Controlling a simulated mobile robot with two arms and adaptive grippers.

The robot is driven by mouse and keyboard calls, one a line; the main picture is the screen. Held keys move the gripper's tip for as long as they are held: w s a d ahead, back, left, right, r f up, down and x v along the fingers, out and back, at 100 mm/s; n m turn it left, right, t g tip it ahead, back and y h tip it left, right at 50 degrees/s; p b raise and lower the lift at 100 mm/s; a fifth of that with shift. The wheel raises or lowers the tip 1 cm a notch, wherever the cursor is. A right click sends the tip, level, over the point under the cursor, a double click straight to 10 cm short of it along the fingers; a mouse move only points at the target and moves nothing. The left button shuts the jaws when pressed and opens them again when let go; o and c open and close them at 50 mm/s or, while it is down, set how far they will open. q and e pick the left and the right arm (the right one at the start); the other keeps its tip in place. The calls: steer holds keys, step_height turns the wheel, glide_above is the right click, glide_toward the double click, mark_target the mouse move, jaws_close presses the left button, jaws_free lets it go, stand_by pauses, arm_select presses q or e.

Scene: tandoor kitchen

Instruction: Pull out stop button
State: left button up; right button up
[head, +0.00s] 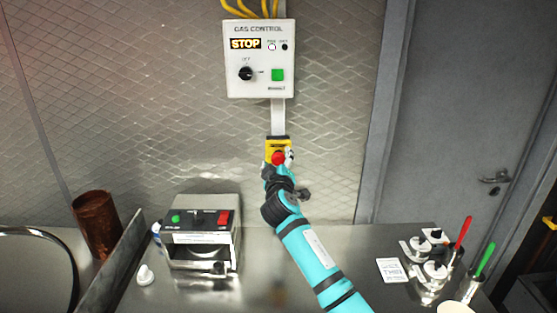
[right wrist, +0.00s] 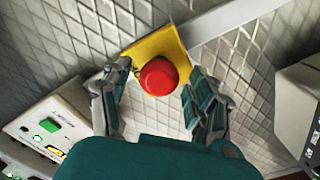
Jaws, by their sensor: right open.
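The stop button is a round red mushroom head (head: 278,158) on a yellow box (head: 278,142), mounted on the metal wall below the gas control panel. In the right wrist view the red button (right wrist: 158,76) sits between my two spread fingers, in front of its yellow plate (right wrist: 160,46). My right gripper (head: 279,161) is open at the button, with one finger on each side of it. I cannot tell whether the fingers touch it. The wrist partly hides the box's lower part in the head view. My left gripper is not in view.
The gas control panel (head: 258,80) with a lit STOP sign, a black knob and a green button hangs above. A grey machine (head: 201,240) stands on the steel counter at left. Small pots (head: 431,272) with red and green handles stand at right.

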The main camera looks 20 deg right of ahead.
jaws_close()
steer(key=shift+s+a+f, duration=0.15)
steer(key=shift+s+f, duration=0.1)
steer(key=shift+s, duration=0.1)
steer(key=shift+s+r, duration=0.1)
steer(key=shift+s, duration=0.25)
steer(key=shift+a, duration=0.15)
steer(key=shift+c, duration=1.4)
jaws_free()
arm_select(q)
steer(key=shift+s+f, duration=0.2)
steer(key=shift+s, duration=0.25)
arm_select(e)
steer(key=shift+o, duration=1.4)
steer(key=shift+s+r, duration=0.15)
steer(key=shift+r, duration=0.05)
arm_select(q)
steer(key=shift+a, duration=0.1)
arm_select(e)
steer(key=shift+f, duration=0.1)
